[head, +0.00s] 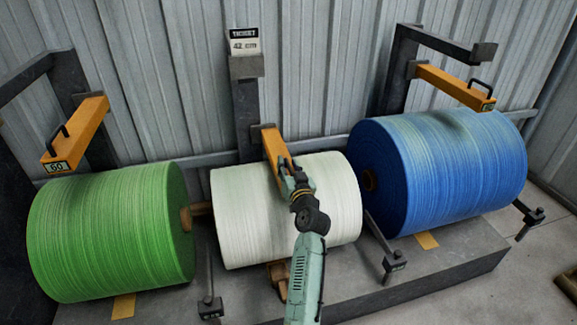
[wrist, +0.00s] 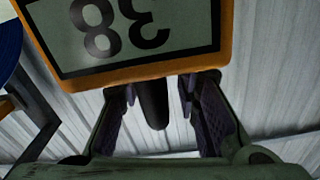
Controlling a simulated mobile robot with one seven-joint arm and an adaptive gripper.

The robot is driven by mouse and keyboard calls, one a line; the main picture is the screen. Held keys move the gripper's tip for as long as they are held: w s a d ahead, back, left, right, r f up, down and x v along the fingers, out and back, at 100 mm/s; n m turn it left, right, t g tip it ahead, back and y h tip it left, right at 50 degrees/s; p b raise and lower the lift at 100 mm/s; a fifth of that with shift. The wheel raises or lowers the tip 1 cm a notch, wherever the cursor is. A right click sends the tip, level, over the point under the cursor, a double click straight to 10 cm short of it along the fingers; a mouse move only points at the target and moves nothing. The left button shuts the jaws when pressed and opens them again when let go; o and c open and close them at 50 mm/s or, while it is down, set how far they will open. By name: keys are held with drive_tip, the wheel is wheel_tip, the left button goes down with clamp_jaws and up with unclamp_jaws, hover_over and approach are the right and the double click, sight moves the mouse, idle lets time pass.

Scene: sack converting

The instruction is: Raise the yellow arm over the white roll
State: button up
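The yellow arm (head: 271,145) over the white roll (head: 240,215) reaches forward from a dark post, its front end low near the roll's top. In the wrist view, its front plate (wrist: 75,65) reads 38, upside down. Its black handle (wrist: 152,105) stands between the two fingers of my gripper (wrist: 158,100). Small gaps seem to show on both sides of the handle, so the fingers look open around it. In the head view, my gripper (head: 296,180) is at the front end of the yellow arm and hides most of the handle.
A green roll (head: 105,235) at left and a blue roll (head: 445,165) at right have raised yellow arms (head: 82,130) (head: 450,85) above them. A ticket reading 42 cm (head: 244,42) tops the middle post. Dark upright rods stand before the rolls.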

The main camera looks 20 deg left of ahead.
drive_tip(key=shift+c, duration=0.4)
clamp_jaws()
idle(0.4)
